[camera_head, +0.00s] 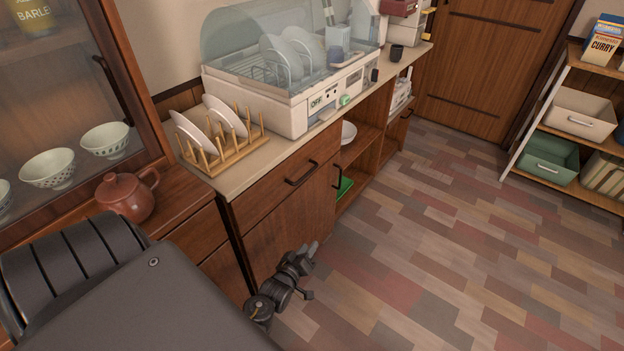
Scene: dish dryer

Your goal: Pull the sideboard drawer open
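The sideboard (262,226) is dark wood with a pale top. Its drawer (262,198) sits below the top, and its front looks flush and closed. A dark bar handle (301,174) is on the drawer front. My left gripper (308,250) is low in front of the sideboard door, below the drawer handle and apart from it. Nothing shows in its fingers, but they are too small to tell whether they are open or shut. My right gripper is not in view.
On the sideboard top stand a wooden rack (226,149) with plates and a dish dryer (300,105). A brown teapot (127,196) stands at the left by a glass cabinet (60,85). The floor (440,230) to the right is clear, up to a shelf (570,180).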

